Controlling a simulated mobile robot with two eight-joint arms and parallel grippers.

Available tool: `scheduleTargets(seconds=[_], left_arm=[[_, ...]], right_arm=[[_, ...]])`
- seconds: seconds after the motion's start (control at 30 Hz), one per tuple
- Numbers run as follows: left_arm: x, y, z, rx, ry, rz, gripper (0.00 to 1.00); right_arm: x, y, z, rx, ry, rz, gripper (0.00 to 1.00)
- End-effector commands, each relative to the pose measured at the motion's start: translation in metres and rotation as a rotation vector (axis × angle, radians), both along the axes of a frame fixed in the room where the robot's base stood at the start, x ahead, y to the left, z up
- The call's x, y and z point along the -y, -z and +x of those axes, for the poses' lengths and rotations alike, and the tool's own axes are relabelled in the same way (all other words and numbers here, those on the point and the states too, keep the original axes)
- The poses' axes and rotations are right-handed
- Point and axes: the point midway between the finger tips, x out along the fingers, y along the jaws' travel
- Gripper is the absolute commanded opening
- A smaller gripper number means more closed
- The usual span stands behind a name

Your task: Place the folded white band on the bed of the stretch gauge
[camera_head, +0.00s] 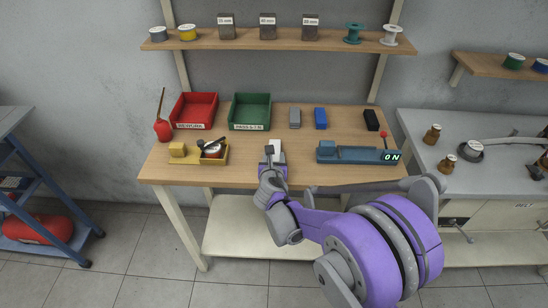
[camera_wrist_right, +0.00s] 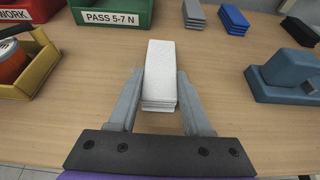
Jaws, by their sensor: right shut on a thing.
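The folded white band (camera_head: 278,146) is a small stack of flat layers near the front middle of the wooden table. In the right wrist view the band (camera_wrist_right: 160,98) lies between the two grey fingers. My right gripper (camera_head: 272,156) is shut on it. The band is at or close to the tabletop; I cannot tell whether it touches. The blue stretch gauge (camera_head: 352,155), with a raised block at its left, a red-knobbed lever and a display reading "ON", stands to the right. Part of the gauge (camera_wrist_right: 284,72) shows in the right wrist view. My left gripper is out of view.
A red tray (camera_head: 179,123) and a green tray (camera_head: 236,126) stand at the back left. A yellow holder (camera_head: 191,160) is at the front left. Grey (camera_head: 295,118), blue (camera_head: 320,118) and black (camera_head: 371,120) stacks sit behind. Bare wood lies between band and gauge.

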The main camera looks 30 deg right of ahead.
Motion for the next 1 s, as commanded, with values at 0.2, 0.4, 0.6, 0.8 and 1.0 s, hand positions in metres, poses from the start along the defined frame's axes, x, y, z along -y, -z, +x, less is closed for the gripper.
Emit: scheduleTargets(seconds=[0.2,0.4,0.6,0.8,1.0], left_arm=[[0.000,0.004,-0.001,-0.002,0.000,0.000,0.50],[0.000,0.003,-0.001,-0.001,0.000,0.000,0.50],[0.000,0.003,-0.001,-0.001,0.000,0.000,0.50],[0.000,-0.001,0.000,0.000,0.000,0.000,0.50],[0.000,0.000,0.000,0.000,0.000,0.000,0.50]], right_arm=[[0.000,0.004,0.000,0.000,0.000,0.000,0.00],[0.000,0.003,0.000,0.000,0.000,0.000,0.79],[0.000,0.002,0.000,0.000,0.000,0.000,0.79],[-0.002,-0.003,-0.003,0.000,-0.001,0.000,0.79],[-0.020,-0.016,-0.031,-0.001,-0.003,0.001,0.79]])
